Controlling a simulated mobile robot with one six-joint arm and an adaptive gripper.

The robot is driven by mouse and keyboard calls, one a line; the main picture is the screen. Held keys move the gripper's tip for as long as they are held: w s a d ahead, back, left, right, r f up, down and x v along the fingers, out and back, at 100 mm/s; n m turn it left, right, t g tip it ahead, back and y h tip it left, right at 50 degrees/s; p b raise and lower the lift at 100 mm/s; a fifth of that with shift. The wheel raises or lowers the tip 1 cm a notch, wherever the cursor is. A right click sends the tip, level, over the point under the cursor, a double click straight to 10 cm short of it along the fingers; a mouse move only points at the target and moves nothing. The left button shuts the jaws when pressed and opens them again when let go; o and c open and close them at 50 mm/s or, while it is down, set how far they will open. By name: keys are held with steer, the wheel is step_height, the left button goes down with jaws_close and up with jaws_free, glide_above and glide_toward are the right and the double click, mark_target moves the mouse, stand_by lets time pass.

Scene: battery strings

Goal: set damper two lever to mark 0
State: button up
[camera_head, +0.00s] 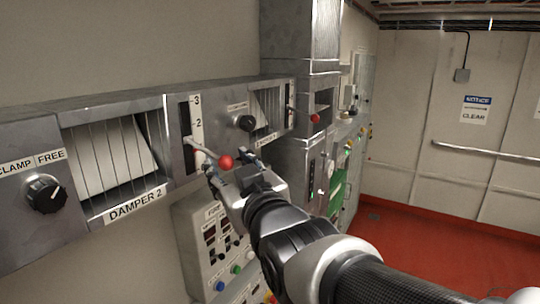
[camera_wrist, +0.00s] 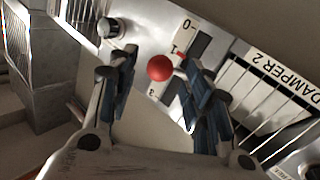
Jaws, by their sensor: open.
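The damper two lever has a pale rod (camera_head: 204,149) and a red ball knob (camera_head: 226,162), which stands out from a slotted scale to the right of the DAMPER 2 label (camera_head: 135,203). Marks 3 and 2 show above the rod in the head view. In the wrist view the scale is upside down, and a small red pointer (camera_wrist: 181,56) sits close to mark 1, with mark 0 (camera_wrist: 188,25) beyond it. My gripper (camera_head: 234,168) is open at the knob. In the wrist view the knob (camera_wrist: 160,68) lies between the spread fingers, with gaps visible on both sides.
A CLAMP/FREE dial (camera_head: 46,193) is at the left of the panel. Another black knob (camera_head: 246,122) and a second red-knobbed lever (camera_head: 315,118) are farther right. A control box (camera_head: 215,240) stands below the panel. Red floor (camera_head: 430,235) is clear at the right.

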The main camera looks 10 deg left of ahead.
mark_target(228, 165)
steer(key=shift+p+x, duration=0.35)
steer(key=shift+x, duration=1.35)
steer(key=shift+c, duration=0.5)
jaws_close()
steer(key=shift+r, duration=0.1)
